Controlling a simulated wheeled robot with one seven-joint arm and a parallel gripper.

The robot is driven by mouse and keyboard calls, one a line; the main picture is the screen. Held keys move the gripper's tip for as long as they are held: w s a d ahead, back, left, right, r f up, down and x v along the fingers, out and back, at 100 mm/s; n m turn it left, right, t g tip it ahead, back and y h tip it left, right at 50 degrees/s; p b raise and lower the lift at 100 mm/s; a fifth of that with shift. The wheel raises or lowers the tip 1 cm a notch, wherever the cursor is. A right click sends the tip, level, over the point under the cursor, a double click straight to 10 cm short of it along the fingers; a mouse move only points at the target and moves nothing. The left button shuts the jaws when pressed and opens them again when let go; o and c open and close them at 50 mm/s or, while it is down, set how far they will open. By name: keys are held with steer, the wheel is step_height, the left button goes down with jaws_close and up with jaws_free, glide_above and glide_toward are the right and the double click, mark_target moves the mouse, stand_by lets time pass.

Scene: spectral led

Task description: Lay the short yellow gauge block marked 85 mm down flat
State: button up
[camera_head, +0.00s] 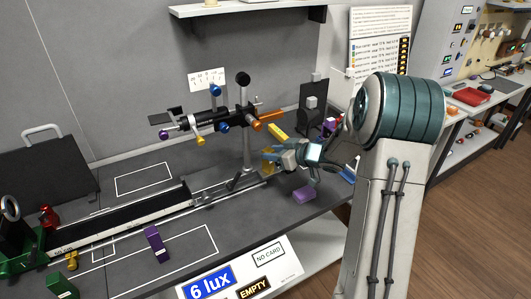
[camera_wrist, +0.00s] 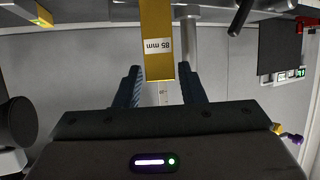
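The yellow gauge block (camera_wrist: 158,25) marked 85 mm shows at the top middle of the wrist view, its label facing me. Its near end reaches between the two dark fingers of my gripper (camera_wrist: 161,85). Narrow gaps appear on both sides of the block, so the gripper looks open around it. In the head view my gripper (camera_head: 272,156) is over the right part of the bench. A yellow piece (camera_head: 267,163) shows at the fingers and another yellow bar (camera_head: 278,131) just above. I cannot tell from there which is the marked block.
A black optical device (camera_head: 215,118) on a post stands behind and left of my gripper. A long rail (camera_head: 125,228) runs along the bench.

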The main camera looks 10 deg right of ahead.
steer(key=s+d+r+m+h, duration=0.6)
steer(key=s+d+r+h, duration=0.2)
steer(key=s+r+h, duration=0.3)
steer(key=s+a+f+m+g+y, duration=0.1)
steer(key=s+a, duration=0.4)
steer(key=s, duration=0.6)
steer(key=s+a+f+m+g+y, duration=0.1)
steer(key=s+a+f+g, duration=0.2)
steer(key=s, duration=0.9)
steer(key=a+g, duration=0.2)
steer(key=g, duration=0.1)
steer(key=shift+f, duration=0.15)
